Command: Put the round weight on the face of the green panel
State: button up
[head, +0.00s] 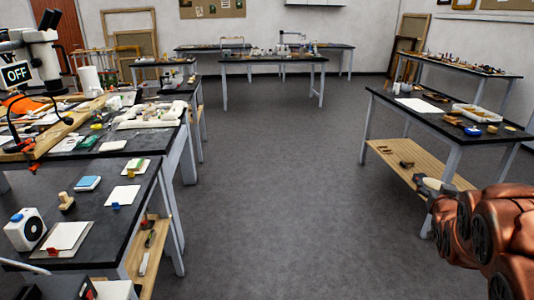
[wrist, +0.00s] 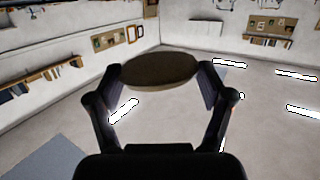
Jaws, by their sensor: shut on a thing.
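My gripper (wrist: 159,75) shows in the wrist view with its two black fingers closed on opposite sides of a round, flat brown disc (wrist: 158,66). The disc looks like the round weight and is held clear of any surface. In the head view my arm is at the lower right, and the disc cannot be made out there. A flat dark green piece (head: 68,143) lies on the cluttered left table. I cannot tell whether it is the green panel.
The left near table (head: 95,225) holds a white box with a dark round opening (head: 25,230), a blue block (head: 87,183) and cards. The right table (head: 425,120) carries a white tray (head: 477,113) and a blue round item (head: 473,131). The grey floor (head: 270,190) between is clear.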

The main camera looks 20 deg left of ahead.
aim_at(136, 165)
jog(key=u, duration=1.6)
jog(key=i, duration=2.25)
jog(key=u, duration=1.85)
